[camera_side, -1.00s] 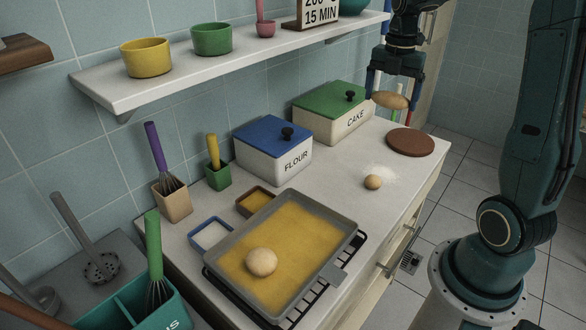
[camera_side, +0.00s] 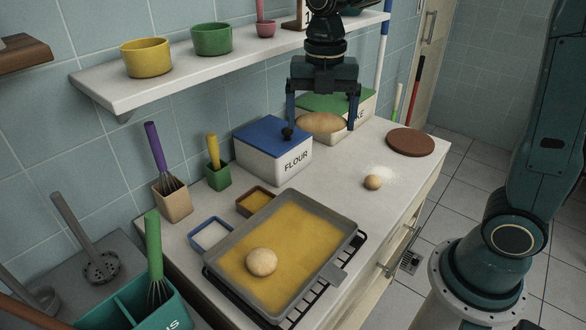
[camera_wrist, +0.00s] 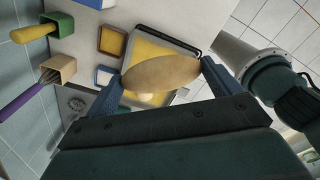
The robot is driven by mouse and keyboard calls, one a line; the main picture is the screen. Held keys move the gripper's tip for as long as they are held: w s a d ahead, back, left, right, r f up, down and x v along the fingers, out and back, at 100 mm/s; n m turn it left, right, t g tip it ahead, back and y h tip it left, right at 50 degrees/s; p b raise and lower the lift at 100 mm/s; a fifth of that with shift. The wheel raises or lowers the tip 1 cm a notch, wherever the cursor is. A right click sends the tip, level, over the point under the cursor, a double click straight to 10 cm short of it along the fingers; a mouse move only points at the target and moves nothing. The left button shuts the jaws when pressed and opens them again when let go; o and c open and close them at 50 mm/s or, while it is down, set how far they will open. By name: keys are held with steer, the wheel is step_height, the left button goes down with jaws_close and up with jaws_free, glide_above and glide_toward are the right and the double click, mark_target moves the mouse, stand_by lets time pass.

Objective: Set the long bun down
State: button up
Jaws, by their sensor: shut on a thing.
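The long bun (camera_side: 321,124) is a tan, pointed oval held in the air in front of the green-lidded CAKE box. My gripper (camera_side: 320,126) is shut on it, one blue finger at each end. In the wrist view the long bun (camera_wrist: 161,72) spans between the fingertips of my gripper (camera_wrist: 162,74). Below it in that view the baking tray (camera_wrist: 165,52) shows partly, with the round bun (camera_wrist: 146,97) partly hidden behind the long bun. In the side view the yellow-floored tray (camera_side: 318,226) holds the round bun (camera_side: 261,262) near its left front.
The FLOUR box (camera_side: 273,152) and CAKE box (camera_side: 358,121) stand along the wall. A small dough ball (camera_side: 373,182) lies by spilled flour, and a brown round board (camera_side: 410,141) lies at the far end. The shelf (camera_side: 240,58) overhangs the back. The tray's far part is clear.

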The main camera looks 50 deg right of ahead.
steer(key=s+a+n, duration=0.2)
steer(key=a, duration=0.5)
steer(key=shift+s+a+r, duration=0.25)
steer(key=shift+a+r, duration=0.1)
steer(key=shift+r, duration=0.05)
glide_above(303, 229)
step_height(303, 229, down, 16)
steer(key=shift+r, duration=0.1)
steer(key=shift+f, duration=2.1)
steer(key=shift+f, duration=0.15)
steer(key=o, duration=0.7)
